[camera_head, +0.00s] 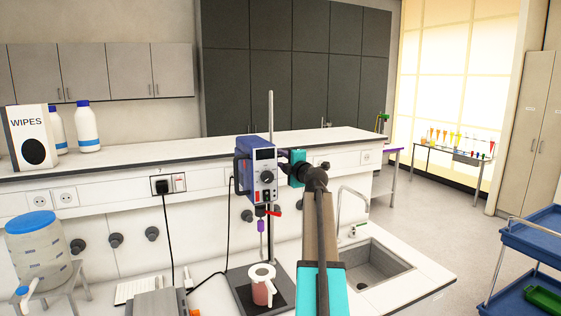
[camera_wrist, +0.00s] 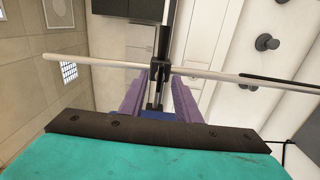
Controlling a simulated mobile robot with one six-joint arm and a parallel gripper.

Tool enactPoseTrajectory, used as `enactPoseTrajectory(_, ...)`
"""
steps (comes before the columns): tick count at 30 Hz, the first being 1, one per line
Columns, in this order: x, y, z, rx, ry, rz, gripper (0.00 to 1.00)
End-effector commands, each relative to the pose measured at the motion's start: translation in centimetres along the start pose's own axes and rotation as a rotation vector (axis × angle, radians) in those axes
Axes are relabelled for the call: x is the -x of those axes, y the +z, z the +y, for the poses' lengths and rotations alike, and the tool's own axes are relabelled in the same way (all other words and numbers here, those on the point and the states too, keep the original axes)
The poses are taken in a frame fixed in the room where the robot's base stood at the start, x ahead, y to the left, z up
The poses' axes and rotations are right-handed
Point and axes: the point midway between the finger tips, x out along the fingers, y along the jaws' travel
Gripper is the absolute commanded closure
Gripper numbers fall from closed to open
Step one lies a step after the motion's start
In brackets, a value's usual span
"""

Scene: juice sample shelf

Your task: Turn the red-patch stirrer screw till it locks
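The stirrer (camera_head: 264,178), blue with a grey front panel and a dark knob, hangs on an upright metal rod (camera_head: 271,112). Small red parts (camera_head: 271,211) show at its lower end. My gripper (camera_head: 285,155) is just right of the stirrer's top, at the rod. In the wrist view, its two purple fingers (camera_wrist: 157,82) stand apart on either side of a dark clamp part (camera_wrist: 160,62), with the rod (camera_wrist: 100,63) crossing behind the tips. The screw itself is not clear, and I cannot tell whether the fingers touch anything.
A pink mug-like vessel (camera_head: 262,287) stands on the black stand base below the stirrer. A sink (camera_head: 372,268) with a tap is to the right. A blue-lidded container (camera_head: 38,250) stands at left. Cables run along the wall.

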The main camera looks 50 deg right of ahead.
Motion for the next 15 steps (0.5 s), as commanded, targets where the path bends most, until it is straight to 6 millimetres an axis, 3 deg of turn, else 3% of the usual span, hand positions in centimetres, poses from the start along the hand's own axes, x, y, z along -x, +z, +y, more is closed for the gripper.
enactPoseTrajectory(15,6.5,-0.1,-0.3,0.000,0.000,-0.001,0.70)
